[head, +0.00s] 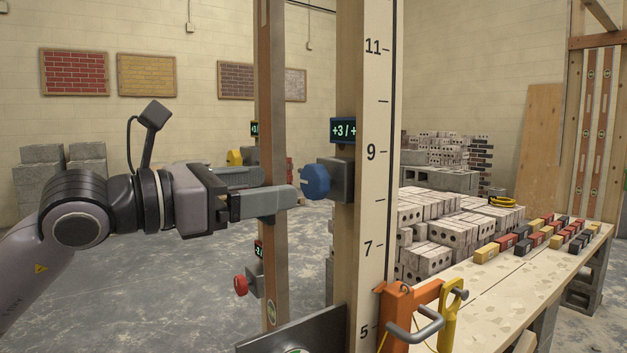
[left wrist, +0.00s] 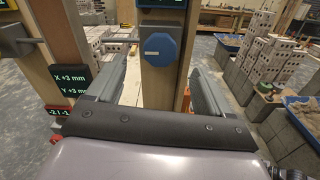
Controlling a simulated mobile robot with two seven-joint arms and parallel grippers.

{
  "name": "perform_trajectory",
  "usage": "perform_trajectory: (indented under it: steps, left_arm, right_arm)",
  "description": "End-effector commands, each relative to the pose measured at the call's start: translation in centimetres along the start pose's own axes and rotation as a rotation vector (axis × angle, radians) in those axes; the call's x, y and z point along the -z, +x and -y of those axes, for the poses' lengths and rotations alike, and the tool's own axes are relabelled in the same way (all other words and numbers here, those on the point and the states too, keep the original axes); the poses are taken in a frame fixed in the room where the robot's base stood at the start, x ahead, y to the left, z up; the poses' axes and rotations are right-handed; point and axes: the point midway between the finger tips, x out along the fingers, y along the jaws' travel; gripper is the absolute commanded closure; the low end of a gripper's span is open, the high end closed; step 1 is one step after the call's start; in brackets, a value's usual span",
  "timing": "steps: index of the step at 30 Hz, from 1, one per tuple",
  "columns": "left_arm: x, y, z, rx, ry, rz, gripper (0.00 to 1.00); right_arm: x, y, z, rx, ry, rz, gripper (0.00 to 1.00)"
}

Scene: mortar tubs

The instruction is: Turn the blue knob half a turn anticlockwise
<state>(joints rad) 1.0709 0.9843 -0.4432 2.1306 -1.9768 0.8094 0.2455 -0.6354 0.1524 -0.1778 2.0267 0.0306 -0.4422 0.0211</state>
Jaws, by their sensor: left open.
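The blue knob (head: 315,181) sits on a grey box (head: 342,180) fixed to the upright wooden post, under a small display (head: 344,129) reading "+3 / +", its end cut off. In the left wrist view the knob (left wrist: 159,47) faces me as a blue polygon with a short white mark lying about level, left of its middle. My left gripper (head: 292,198) is open and empty, pointing at the knob from the left, its tips just short of it and slightly low. In the wrist view its fingers stand either side, below the knob. My right gripper is not in view.
A second post carries a red knob (head: 240,286) and a yellow knob (head: 235,157). A post with a number scale (head: 374,150) stands right of the blue knob. An orange clamp (head: 406,312) is on the bench (head: 480,287), which holds bricks and small coloured blocks.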

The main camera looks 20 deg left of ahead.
Motion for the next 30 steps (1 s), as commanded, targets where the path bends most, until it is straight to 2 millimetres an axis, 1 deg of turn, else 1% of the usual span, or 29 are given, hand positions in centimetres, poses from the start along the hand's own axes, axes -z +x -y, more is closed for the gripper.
perform_trajectory:
  steps: [9,13,18,25,26,27,29,30]
  left_arm:
    - [-0.2,4.4,0.1,0.004,-0.004,0.0,0.2]
    - [-0.2,5.8,0.1,0.003,-0.003,0.0,0.2]
    - [0.0,6.7,0.1,0.002,-0.002,0.0,0.2]
    - [0.0,6.7,0.1,0.002,-0.001,0.0,0.2]
    - [0.0,6.7,0.1,0.002,-0.001,0.0,0.3]
    - [0.0,6.7,0.1,0.002,-0.001,0.0,0.43]
    - [0.0,6.7,0.1,0.002,-0.001,0.0,0.62]
    - [0.0,6.7,0.1,0.002,-0.001,0.0,0.75]
  right_arm:
    - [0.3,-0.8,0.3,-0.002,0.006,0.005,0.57]
    - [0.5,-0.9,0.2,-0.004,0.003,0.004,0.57]
    - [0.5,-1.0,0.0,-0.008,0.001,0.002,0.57]
    - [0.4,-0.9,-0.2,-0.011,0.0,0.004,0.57]
    - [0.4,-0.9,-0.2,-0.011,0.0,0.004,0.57]
    - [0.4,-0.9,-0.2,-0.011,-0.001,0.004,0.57]
    - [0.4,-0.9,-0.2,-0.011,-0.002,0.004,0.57]
    - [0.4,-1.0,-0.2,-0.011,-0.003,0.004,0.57]
